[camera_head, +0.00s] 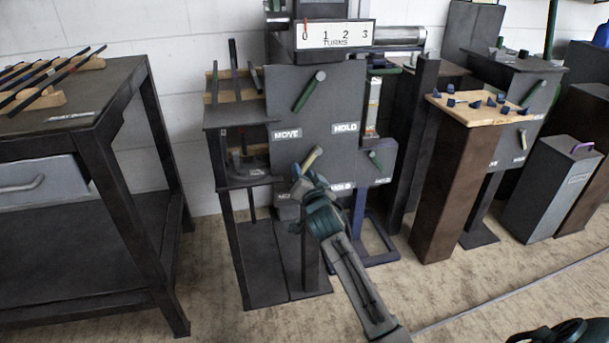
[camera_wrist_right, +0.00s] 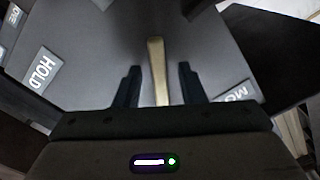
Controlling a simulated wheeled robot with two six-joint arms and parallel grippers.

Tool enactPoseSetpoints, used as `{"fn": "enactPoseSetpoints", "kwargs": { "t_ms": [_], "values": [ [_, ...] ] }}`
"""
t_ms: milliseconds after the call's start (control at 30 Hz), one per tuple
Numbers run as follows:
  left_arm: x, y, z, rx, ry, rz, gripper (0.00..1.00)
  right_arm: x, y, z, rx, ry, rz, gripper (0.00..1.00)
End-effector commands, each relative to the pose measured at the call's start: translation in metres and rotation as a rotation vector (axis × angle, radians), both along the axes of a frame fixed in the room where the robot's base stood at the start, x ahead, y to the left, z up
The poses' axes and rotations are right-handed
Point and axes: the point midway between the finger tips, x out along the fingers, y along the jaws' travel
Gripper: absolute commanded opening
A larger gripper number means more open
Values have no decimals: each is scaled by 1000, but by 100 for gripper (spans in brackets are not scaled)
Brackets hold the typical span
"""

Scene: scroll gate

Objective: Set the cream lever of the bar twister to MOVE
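The bar twister's grey front panel (camera_head: 292,147) stands in the middle of the head view. The cream lever (camera_head: 314,157) is on its lower part, tilted up to the right. My right gripper (camera_head: 301,174) is at the lever's lower end. In the right wrist view the cream lever (camera_wrist_right: 156,72) stands between the two dark fingers of the right gripper (camera_wrist_right: 158,84), with a gap on each side. There a HOLD label (camera_wrist_right: 42,70) lies to the left and a partly hidden MOVE label (camera_wrist_right: 235,94) to the right. My left gripper is not in view.
A green lever (camera_head: 308,92) is above, with MOVE (camera_head: 287,134) and HOLD (camera_head: 346,128) labels below it. A turns scale (camera_head: 335,35) tops the machine. A dark table (camera_head: 75,115) stands left, and a wooden-topped pedestal (camera_head: 450,180) right.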

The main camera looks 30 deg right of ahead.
Motion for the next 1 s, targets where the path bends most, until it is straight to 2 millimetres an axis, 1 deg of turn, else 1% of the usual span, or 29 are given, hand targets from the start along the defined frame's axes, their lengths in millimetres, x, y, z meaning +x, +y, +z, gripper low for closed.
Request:
{"fn": "enactPoseSetpoints", "kwargs": {
  "t_ms": [200,333,467,600,700,833,1000],
  "values": [
    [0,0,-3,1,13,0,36,-1,0,0,-2,0,-1,36],
    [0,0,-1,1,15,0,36,-10,2,1,-3,1,0,36],
    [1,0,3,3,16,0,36,-32,8,1,-3,2,0,36],
    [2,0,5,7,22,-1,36,-61,14,1,-2,2,0,36],
    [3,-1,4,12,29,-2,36,-78,19,0,0,2,0,36],
    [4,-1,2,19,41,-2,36,-95,23,0,0,1,1,36],
    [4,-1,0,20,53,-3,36,-105,25,0,-1,0,0,36]
  ]
}}
